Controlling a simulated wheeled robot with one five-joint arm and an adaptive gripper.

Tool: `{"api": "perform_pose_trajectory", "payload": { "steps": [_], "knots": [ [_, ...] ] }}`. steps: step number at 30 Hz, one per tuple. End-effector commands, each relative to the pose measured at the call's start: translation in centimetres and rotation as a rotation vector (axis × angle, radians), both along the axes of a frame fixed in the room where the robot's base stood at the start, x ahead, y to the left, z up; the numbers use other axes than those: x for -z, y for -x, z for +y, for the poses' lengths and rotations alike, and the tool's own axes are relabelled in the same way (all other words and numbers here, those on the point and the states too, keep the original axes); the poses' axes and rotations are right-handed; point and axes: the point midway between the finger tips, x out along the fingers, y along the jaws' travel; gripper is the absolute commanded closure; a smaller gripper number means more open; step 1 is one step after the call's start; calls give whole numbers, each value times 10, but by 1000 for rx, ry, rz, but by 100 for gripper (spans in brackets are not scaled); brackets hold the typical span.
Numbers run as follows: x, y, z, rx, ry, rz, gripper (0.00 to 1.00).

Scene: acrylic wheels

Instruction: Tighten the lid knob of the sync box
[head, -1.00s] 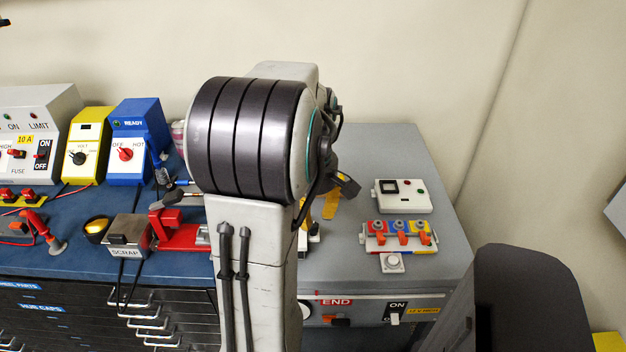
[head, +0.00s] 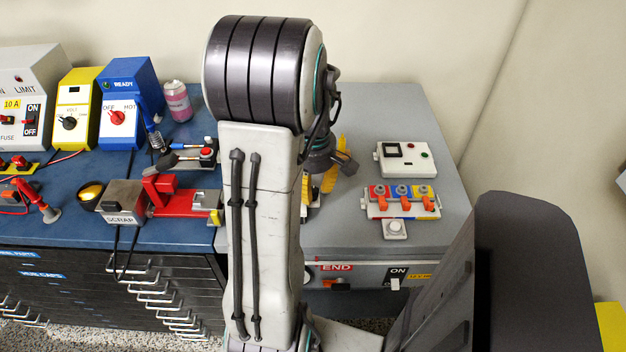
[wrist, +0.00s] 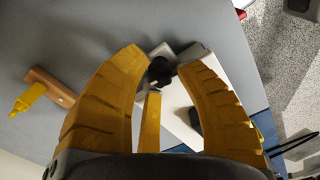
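In the wrist view, a black knob (wrist: 160,72) sits on a small pale mount beside a white box (wrist: 192,115). It shows between and just beyond the fingertips of my gripper (wrist: 162,62). I cannot read a label, so I cannot tell for certain that this is the sync box. In the head view, my gripper (head: 320,185) is low over the grey bench, partly hidden behind my arm, and the knob is hidden.
On the grey bench (head: 370,120) stand a white box with buttons (head: 403,160) and a coloured panel with orange levers (head: 402,202), right of my gripper. A red vise (head: 180,195) and a pink can (head: 177,102) are left. A brown block (wrist: 50,87) lies left in the wrist view.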

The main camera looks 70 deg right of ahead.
Motion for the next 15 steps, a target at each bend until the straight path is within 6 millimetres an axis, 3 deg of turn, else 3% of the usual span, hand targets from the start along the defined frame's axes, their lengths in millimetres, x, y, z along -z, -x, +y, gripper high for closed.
{"api": "perform_pose_trajectory", "payload": {
  "steps": [12,15],
  "knots": [
    [3,0,0,0,-1,0,68],
    [3,0,0,0,0,0,77]
  ]
}}
